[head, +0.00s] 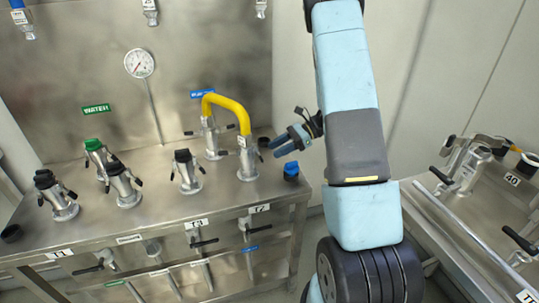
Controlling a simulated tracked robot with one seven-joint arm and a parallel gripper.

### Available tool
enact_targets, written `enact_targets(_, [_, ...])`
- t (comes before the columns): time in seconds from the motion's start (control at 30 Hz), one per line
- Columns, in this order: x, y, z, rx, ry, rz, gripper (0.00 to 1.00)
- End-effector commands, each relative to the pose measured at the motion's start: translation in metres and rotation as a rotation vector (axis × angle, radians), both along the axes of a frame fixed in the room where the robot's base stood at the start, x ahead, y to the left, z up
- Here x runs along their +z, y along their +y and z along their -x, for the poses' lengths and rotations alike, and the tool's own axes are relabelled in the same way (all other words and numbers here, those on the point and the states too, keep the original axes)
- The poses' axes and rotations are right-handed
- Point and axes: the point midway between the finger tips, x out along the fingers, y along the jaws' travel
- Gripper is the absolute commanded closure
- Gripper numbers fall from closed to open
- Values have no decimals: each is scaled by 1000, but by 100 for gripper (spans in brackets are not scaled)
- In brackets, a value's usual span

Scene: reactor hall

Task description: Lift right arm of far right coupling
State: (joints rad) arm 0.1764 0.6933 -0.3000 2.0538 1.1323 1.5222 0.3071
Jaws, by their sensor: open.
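The far right coupling (247,160) is a silver upright fitting on the steel bench, with one end of a bent yellow hose (231,105) on its top. A small dark lever, its right arm (264,142), sticks out at its right side, just left of my gripper. The lever's exact angle is too small to tell. My gripper (276,147) is open, with blue fingers pointing left toward this coupling. It appears empty and close to the lever; whether they touch I cannot tell.
The hose's other end sits on a rear coupling (212,140). Several black- and green-topped couplings stand to the left. A blue cap (291,170) lies near the bench's right edge, below my gripper. A second bench (490,215) stands at right, beyond a gap.

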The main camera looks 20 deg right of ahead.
Motion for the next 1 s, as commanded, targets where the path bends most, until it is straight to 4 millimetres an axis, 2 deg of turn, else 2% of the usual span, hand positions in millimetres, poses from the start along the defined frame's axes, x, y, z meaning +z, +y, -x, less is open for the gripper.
enact_targets(0.1, [-8,20,0,3,1,0,53])
enact_targets(0.3, [-16,41,0,1,0,-1,53])
enact_targets(0.5, [-20,49,0,-1,0,1,53])
enact_targets(0.77, [-20,49,0,-1,0,0,53])
enact_targets(1.0, [-20,49,0,-1,0,0,76])
